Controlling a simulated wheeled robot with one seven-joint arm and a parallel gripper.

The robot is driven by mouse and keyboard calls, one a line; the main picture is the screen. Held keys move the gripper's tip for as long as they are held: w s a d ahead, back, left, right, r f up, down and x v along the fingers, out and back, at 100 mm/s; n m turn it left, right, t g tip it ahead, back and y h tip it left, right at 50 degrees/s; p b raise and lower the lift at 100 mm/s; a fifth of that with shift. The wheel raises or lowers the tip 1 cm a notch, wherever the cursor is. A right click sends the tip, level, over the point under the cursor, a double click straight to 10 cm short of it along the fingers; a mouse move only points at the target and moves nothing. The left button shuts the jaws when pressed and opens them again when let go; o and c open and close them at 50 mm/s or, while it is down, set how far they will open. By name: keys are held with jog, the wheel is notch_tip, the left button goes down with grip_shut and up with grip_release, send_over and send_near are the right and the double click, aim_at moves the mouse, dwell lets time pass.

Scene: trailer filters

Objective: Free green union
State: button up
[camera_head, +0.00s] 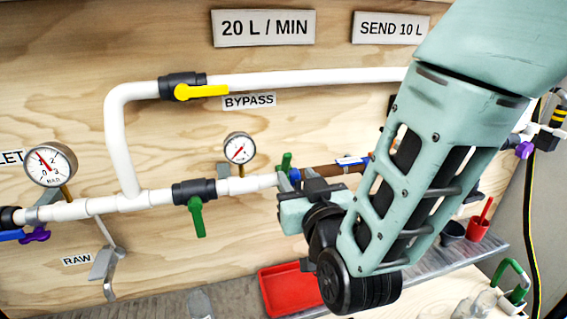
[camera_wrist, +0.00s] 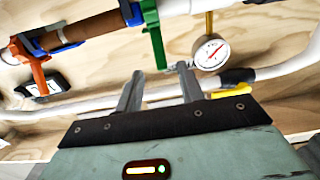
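The green union (camera_wrist: 150,20) sits on the pipe between the brown filter housing (camera_wrist: 85,30) and a round gauge (camera_wrist: 212,53) in the wrist view. Its long green tab hangs down toward my gripper (camera_wrist: 158,76). My two fingers are apart, with the tab's end near the gap between their tips. I cannot tell whether they touch it. In the head view the green union (camera_head: 286,163) shows partly above my gripper (camera_head: 297,182), left of the brown housing (camera_head: 325,171). My arm hides much of the pipe to the right.
A green-handled valve (camera_head: 196,215) and a small gauge (camera_head: 240,148) stand left of the union. The bypass pipe with a yellow handle (camera_head: 202,91) runs above. A red tray (camera_head: 290,288) lies below. An orange union (camera_wrist: 34,65) is at the housing's other end.

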aim_at(287, 162)
jog(key=p+x, duration=0.2)
jog(key=x, duration=0.7)
jog(key=shift+w+a+p, duration=0.1)
jog(key=shift+w+p, duration=0.25)
jog(key=shift+w, duration=0.05)
grip_shut()
